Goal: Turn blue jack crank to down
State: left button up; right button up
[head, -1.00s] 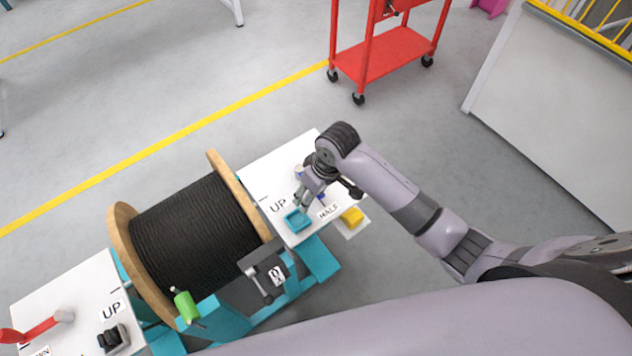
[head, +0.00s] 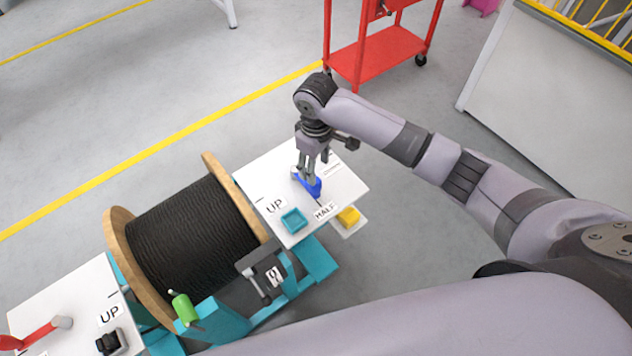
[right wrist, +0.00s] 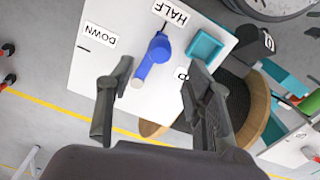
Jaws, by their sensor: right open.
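The blue jack crank (head: 312,187) lies over the white panel (head: 345,185) right of the cable reel. In the right wrist view the blue crank (right wrist: 152,58) has a wide blue end towards the HALF label (right wrist: 171,12) and a pale grey cylindrical end towards me. The DOWN label (right wrist: 100,35) is left of it. My right gripper (head: 309,174) points down over the crank and partly hides it in the head view. In the right wrist view the gripper (right wrist: 160,77) is open, with the crank's grey end between the finger lines. Contact is not visible. My left gripper is out of view.
The black cable reel (head: 195,230) with wooden flanges stands left of the panel. A red crank (head: 35,335) is at lower left. A red cart (head: 378,55) stands behind.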

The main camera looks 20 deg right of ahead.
notch_tip(320, 180, down, 9)
jog(key=shift+r, duration=0.1)
jog(key=shift+c, duration=0.4)
grip_shut()
dwell(0.4)
